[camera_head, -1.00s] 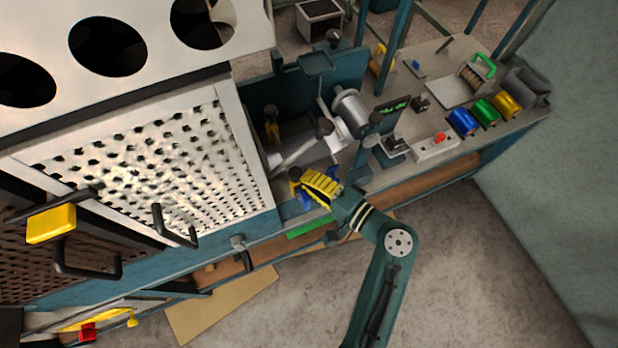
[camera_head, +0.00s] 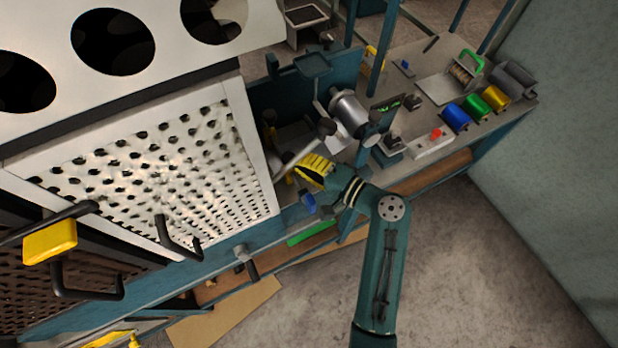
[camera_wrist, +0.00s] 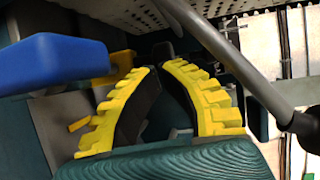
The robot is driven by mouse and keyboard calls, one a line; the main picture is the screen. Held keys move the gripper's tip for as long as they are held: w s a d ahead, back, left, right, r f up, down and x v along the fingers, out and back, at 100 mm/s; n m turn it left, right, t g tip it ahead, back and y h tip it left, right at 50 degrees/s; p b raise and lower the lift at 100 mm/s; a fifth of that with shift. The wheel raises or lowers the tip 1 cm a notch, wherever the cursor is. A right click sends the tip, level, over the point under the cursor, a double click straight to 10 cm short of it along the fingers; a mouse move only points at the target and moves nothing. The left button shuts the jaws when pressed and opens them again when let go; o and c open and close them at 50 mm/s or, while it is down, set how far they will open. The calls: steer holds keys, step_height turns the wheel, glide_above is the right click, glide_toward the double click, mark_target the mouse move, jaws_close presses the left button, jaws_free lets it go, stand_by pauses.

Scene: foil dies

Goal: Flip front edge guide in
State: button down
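My gripper (camera_head: 308,165), with yellow ribbed fingers, is above the front edge of the bench, beside the metal roller mechanism. In the wrist view, its fingertips (camera_wrist: 161,68) are close together with a narrow gap and nothing clearly gripped between them. A blue handle (camera_wrist: 50,60) with a yellow part (camera_wrist: 118,66) behind it lies left of the fingers, apparently the front edge guide. The blue part also shows below the gripper in the head view (camera_head: 308,203). The guide's yellow part is mostly hidden there by my gripper.
A grey lever (camera_head: 302,150) with a dark knob stands close by my gripper, and its bar crosses the right of the wrist view. A white perforated panel (camera_head: 150,170) is to the left.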

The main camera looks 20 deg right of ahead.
steer(key=p+v, duration=0.2)
steer(key=v, duration=1.2)
